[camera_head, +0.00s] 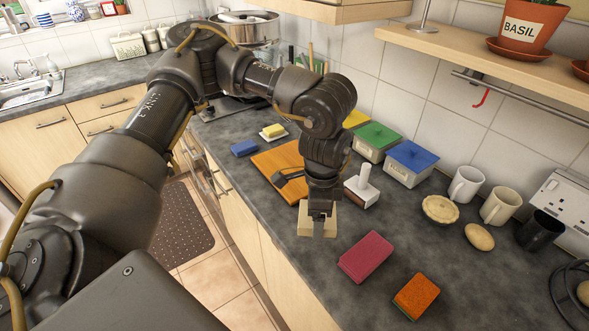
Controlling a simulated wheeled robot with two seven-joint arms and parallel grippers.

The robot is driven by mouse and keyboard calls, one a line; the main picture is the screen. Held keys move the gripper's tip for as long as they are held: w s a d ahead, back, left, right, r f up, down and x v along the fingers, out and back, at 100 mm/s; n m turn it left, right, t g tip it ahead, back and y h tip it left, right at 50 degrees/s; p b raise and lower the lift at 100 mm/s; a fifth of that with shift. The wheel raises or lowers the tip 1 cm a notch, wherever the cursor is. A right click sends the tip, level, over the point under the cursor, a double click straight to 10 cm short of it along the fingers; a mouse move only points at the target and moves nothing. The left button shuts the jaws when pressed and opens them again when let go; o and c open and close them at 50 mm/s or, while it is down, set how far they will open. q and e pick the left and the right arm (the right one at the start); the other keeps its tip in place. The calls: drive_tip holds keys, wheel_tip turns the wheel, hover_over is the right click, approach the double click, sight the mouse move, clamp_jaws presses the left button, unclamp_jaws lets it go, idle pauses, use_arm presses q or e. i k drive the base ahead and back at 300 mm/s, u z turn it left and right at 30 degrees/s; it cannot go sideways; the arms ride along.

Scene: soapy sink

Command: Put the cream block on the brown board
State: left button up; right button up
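The cream block (303,223) is on the dark counter, in front of the brown board. My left gripper (319,222) points down at the block, and its fingers hide the block's middle. Cream shows on both sides of the fingers. I cannot tell whether they are shut on it. The brown board (273,160) lies flat on the counter behind the block, partly hidden by my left arm. A dark object shows over the board's near part. My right gripper is not in view.
A magenta block (366,257) and an orange sponge (416,297) lie to the right. A white-handled block (362,187) stands close behind my wrist. Green (377,141) and blue-lidded (409,163) boxes stand farther back. A blue sponge (244,148) and a butter dish (273,132) lie beyond the board.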

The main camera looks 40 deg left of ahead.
sight(293, 167)
drive_tip(key=k, duration=1.25)
drive_tip(key=u, duration=0.65)
drive_tip(key=i, duration=1.5)
drive_tip(key=z, duration=0.65)
